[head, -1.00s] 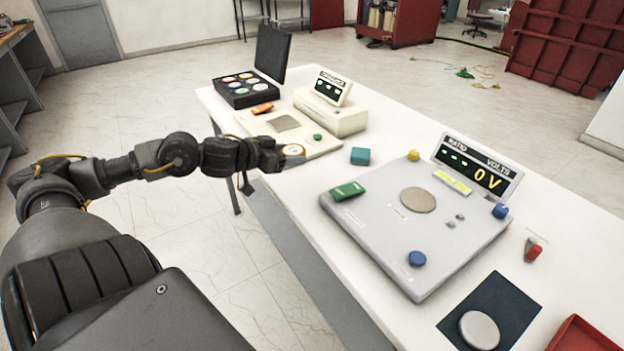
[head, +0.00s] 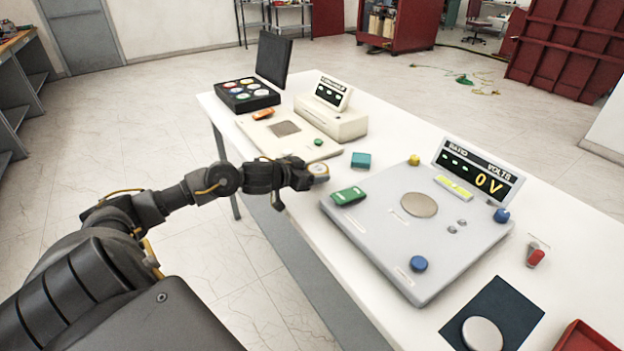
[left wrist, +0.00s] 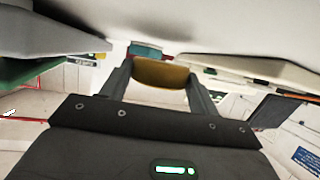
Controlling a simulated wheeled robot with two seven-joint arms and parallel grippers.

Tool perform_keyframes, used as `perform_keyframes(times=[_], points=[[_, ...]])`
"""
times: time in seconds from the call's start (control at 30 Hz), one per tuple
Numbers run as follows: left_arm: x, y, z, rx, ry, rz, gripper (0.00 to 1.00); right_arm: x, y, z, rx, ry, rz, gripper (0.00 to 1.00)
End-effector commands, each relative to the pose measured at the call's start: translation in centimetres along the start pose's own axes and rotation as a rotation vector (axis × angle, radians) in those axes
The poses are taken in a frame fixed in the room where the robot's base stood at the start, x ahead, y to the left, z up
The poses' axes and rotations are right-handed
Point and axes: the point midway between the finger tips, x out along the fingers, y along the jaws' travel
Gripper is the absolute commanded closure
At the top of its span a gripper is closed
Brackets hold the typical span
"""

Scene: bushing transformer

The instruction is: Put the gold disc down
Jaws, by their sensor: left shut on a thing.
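The gold disc (head: 319,172) is at the tip of my left gripper (head: 308,176), which is shut on it. In the head view it shows over the near edge of the white table, left of the grey test panel and nearer me than the teal block. In the left wrist view the disc (left wrist: 160,73) shows as a gold-brown piece between the two fingers. Whether it touches the table cannot be told. My right gripper is not in view.
The grey panel (head: 380,240) carries a round metal plate (head: 419,205), a green block (head: 348,196) and a volts display (head: 478,170). A teal block (head: 361,160) stands between the panels. A cream panel (head: 262,128) and a black tray (head: 232,100) of coloured discs lie farther back.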

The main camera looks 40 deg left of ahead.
Motion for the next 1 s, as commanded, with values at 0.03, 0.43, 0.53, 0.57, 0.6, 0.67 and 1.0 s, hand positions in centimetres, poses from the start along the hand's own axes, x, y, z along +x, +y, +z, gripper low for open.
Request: perform_keyframes(times=[0.03, 0.43, 0.53, 0.57, 0.6, 0.67, 1.0], points=[[0.1, 0.0, 0.4, -0.005, -0.002, 0.001, 0.71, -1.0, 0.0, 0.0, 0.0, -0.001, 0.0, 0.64], [0.8, -0.1, 2.2, 0.001, 0.002, -0.001, 0.71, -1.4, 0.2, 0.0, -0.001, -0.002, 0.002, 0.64], [0.9, -0.1, 2.4, 0.0, 0.001, -0.001, 0.71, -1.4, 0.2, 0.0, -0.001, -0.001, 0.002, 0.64], [0.9, -0.1, 2.5, 0.0, 0.001, -0.001, 0.71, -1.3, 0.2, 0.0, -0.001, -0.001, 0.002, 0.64], [0.9, -0.1, 2.6, 0.001, -0.001, -0.001, 0.37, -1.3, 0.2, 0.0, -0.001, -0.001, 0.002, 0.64], [0.9, -0.1, 2.5, 0.001, -0.001, -0.001, 0.29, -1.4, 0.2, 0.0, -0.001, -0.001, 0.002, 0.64], [0.9, -0.1, 2.5, 0.001, -0.001, -0.001, 0.18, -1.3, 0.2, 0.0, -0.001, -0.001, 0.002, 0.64]])
